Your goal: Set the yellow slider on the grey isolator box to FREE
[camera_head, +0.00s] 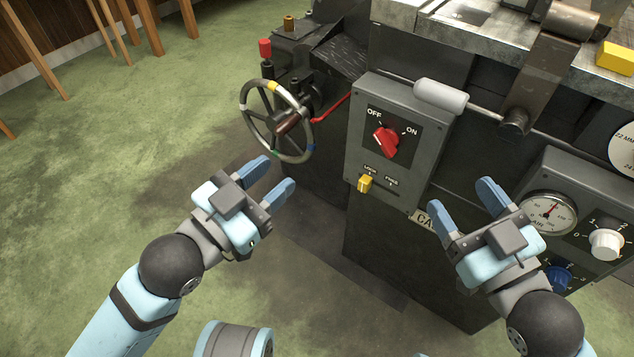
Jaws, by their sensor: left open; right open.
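The grey isolator box (403,172) is fixed to the front of the dark machine. Its yellow slider (365,183) sits at the left end of a short slot, below the left label, which seems to read LOCK. The FREE label is at the slot's right. Above it, the red rotary knob (385,142) stands between OFF and ON. My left gripper (270,178) is open and empty, left of the box and below the handwheel. My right gripper (464,207) is open and empty, right of and below the box, in front of the machine. Neither touches the slider.
A handwheel (275,121) with a red-knobbed lever (265,50) stands left of the box. A grey-handled lever (440,96) crosses the box's top right. A gauge (549,213) and a white knob (606,244) are at the right. The space before the slider is clear.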

